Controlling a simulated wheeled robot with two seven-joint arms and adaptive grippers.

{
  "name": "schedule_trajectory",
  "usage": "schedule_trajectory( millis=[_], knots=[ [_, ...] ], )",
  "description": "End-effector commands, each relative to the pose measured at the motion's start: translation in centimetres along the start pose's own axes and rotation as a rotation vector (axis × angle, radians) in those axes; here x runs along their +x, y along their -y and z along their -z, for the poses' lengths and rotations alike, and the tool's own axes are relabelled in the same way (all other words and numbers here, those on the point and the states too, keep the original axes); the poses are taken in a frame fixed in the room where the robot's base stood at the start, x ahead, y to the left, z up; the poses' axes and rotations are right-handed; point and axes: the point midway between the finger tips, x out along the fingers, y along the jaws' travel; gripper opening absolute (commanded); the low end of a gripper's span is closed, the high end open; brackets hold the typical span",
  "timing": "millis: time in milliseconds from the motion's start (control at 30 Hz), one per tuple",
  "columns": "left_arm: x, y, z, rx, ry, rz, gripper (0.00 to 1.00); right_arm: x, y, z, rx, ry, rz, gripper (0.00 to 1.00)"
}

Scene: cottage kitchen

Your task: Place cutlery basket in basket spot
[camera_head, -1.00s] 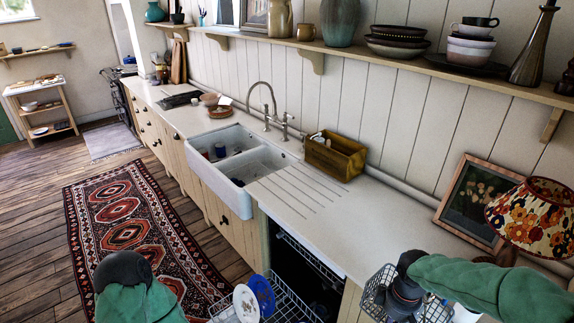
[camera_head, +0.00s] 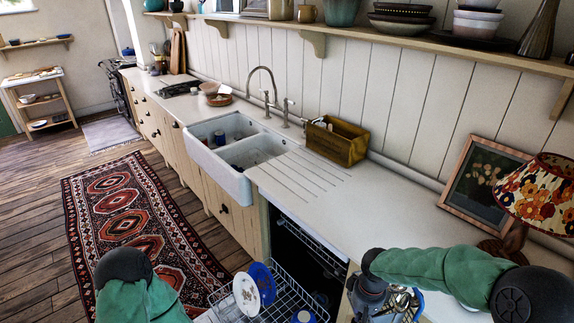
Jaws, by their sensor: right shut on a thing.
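The wire cutlery basket (camera_head: 400,313) is at the bottom right, largely covered by my right gripper and arm. Shiny cutlery (camera_head: 403,298) shows in it beside the gripper. My right gripper (camera_head: 374,304) points down and is shut on the basket; its fingertips are hard to make out. It is at the counter's front edge, right of the open dishwasher. No basket spot can be told apart in the rack. My left gripper is out of view.
A picture frame (camera_head: 480,185) and a floral lamp (camera_head: 538,195) stand at the right. The double sink (camera_head: 235,150) lies left of the dishwasher.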

Motion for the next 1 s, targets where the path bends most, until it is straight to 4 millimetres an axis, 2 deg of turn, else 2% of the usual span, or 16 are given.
schedule_trajectory(
  millis=[33,100,300,867,900,1000],
  knots=[
    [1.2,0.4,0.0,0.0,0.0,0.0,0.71,1.7,0.6,0.5,0.039,-0.001,-0.001,0.0],
    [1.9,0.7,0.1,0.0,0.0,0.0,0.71,2.9,1.3,1.0,0.092,-0.002,0.0,0.0],
    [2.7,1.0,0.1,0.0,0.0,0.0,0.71,4.8,2.4,1.7,0.186,-0.003,0.001,0.0],
    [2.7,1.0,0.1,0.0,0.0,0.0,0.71,4.8,2.5,1.8,0.202,-0.005,0.001,0.0],
    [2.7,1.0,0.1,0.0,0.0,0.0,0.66,4.9,2.5,1.8,0.202,-0.005,0.001,0.0],
    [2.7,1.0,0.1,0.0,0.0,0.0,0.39,4.9,2.5,1.8,0.202,-0.005,0.001,0.0]
  ],
)
